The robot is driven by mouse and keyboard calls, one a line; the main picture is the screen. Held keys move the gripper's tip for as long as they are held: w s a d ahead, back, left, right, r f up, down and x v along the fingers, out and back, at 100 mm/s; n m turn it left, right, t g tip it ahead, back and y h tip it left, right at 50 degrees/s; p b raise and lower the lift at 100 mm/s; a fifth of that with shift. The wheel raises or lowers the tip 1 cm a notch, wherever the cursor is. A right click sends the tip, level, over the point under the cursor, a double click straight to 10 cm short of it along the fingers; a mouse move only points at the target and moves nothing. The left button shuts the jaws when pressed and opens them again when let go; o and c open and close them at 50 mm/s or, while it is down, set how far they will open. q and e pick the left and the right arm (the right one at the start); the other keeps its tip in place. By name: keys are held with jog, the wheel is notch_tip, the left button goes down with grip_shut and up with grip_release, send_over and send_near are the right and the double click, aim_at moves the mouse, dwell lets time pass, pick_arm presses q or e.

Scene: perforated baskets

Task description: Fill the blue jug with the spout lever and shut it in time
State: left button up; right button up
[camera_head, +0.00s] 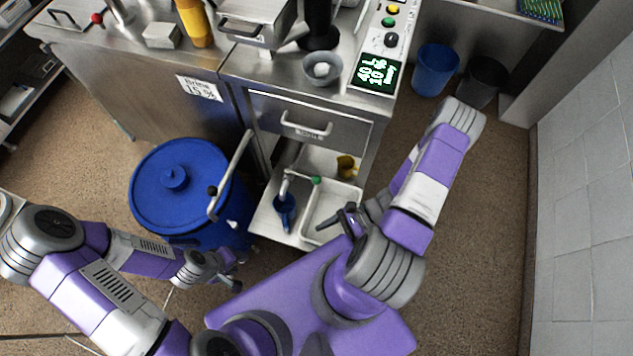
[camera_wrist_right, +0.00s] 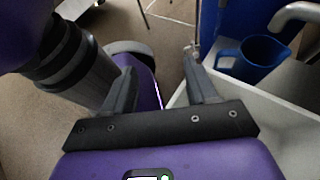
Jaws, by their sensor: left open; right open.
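The blue jug (camera_head: 285,210) stands upright on the low shelf under the metal spout (camera_head: 284,184). In the right wrist view the jug (camera_wrist_right: 252,62) is at the upper right, below the curved spout (camera_wrist_right: 297,12); its fill level cannot be told. A lever with a green knob (camera_head: 316,180) sits right of the spout. My right gripper (camera_head: 338,219) is open and empty near the front of the white tray, to the right of the jug. Its fingers (camera_wrist_right: 160,67) are apart in the wrist view. My left gripper (camera_head: 234,270) is open and empty, low and left of the shelf.
A large lidded blue barrel (camera_head: 150,200) with a pipe handle stands left. Two bins, blue (camera_head: 435,72) and dark (camera_head: 481,85), stand at right. Floor is clear at the right.

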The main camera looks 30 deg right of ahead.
jog(key=w+d+m+t+b, duration=0.1)
jog(key=w+d+m+t, duration=0.2)
jog(key=w+m+t, duration=0.45)
jog(key=m+t+h+b, duration=0.1)
jog(key=m+t+h, duration=0.3)
jog(key=m+t, duration=0.15)
send_near(316, 179)
notch_tip(316, 179, down, 2)
jog(key=w+a+n, duration=0.1)
jog(key=w, duration=0.2)
jog(key=shift+t, duration=0.4)
jog(key=b+x, duration=0.1)
jog(key=x, duration=0.6)
jog(key=shift+a+f+b, duration=0.1)
jog(key=shift+a+b, duration=0.05)
jog(key=shift+b, duration=0.2)
jog(key=shift+s, duration=0.1)
grip_shut()
